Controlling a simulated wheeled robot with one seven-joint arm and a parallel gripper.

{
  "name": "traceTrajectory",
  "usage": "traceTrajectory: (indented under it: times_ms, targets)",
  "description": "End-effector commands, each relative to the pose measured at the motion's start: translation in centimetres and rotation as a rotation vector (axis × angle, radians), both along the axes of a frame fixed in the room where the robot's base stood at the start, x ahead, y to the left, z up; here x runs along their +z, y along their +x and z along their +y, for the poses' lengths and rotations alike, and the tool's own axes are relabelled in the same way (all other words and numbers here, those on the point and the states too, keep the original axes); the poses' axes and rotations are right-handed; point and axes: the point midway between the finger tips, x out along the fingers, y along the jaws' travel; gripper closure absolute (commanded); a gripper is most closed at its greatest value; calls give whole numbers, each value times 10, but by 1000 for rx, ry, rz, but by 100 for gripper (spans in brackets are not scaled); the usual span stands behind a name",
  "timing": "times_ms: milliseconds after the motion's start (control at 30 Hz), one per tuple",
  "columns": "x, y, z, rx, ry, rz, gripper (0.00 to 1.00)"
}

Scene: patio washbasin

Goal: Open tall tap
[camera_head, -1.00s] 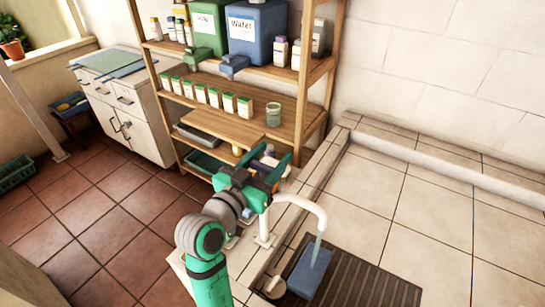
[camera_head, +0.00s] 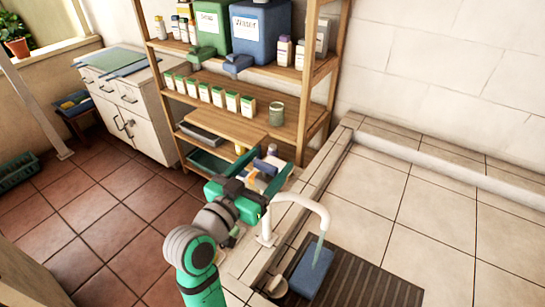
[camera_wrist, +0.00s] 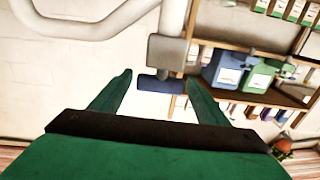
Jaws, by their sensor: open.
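The tall tap (camera_head: 298,203) is white, with a curved spout over the washbasin counter. A thin bluish stream (camera_head: 318,249) hangs below its spout end, seemingly running water. In the wrist view the tap's white pipe (camera_wrist: 172,16) runs down to a grey block (camera_wrist: 167,49) with a dark blue-grey handle-like piece (camera_wrist: 160,84) at its end. My green gripper (camera_head: 262,191) is just left of the tap. In the wrist view my gripper (camera_wrist: 158,86) is open, its fingers on either side of the dark piece, with visible gaps. Contact cannot be told.
A blue block (camera_head: 311,273) lies on the dark ribbed mat (camera_head: 365,289) under the spout, beside a small round cup (camera_head: 277,287). A wooden shelf (camera_head: 240,88) with containers stands behind my gripper. The tiled counter (camera_head: 420,215) to the right is clear.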

Motion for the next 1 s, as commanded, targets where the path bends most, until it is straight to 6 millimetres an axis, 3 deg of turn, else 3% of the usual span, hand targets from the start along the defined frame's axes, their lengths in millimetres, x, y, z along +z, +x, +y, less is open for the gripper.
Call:
traceTrajectory:
  times_ms: [200,400,1000]
  targets:
    - [0,-35,24,4,0,0,31]
    - [0,-56,37,2,1,1,31]
    - [0,-62,40,0,1,1,31]
